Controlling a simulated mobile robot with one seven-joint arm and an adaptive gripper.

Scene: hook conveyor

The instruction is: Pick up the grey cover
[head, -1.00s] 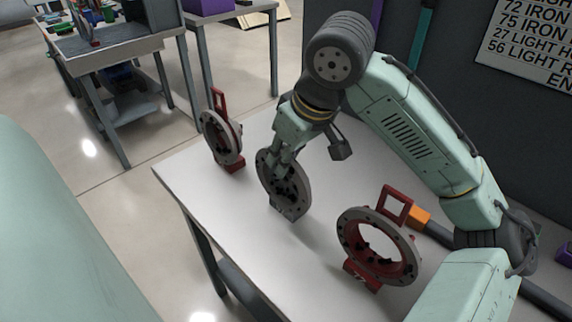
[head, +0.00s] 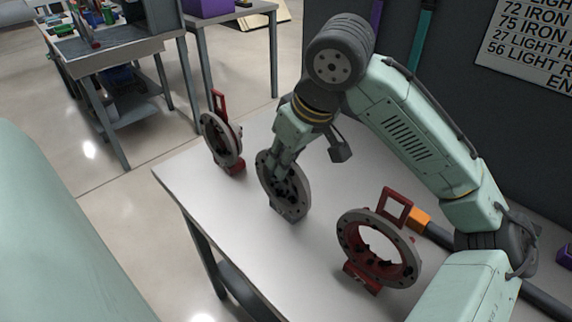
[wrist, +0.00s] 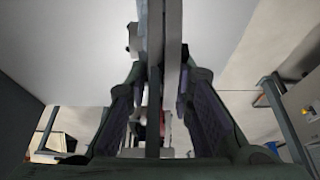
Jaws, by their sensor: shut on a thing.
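The grey cover (head: 298,202) is a round grey disc with dark holes, standing upright on its edge in the middle of the white table in the head view. My gripper (head: 281,165) reaches down to it from above and is shut on its upper part. In the wrist view the cover (wrist: 173,45) shows edge-on as a thin grey plate between the two fingers of my gripper (wrist: 160,98). The cover's lower edge is at or very near the table top; I cannot tell whether it touches.
A red-and-grey ring with a red handle (head: 378,247) stands on the table at the right front. A similar ring (head: 222,138) stands at the table's far left edge. An orange block (head: 419,219) lies behind the right ring. The table top (head: 240,225) is bare at the front.

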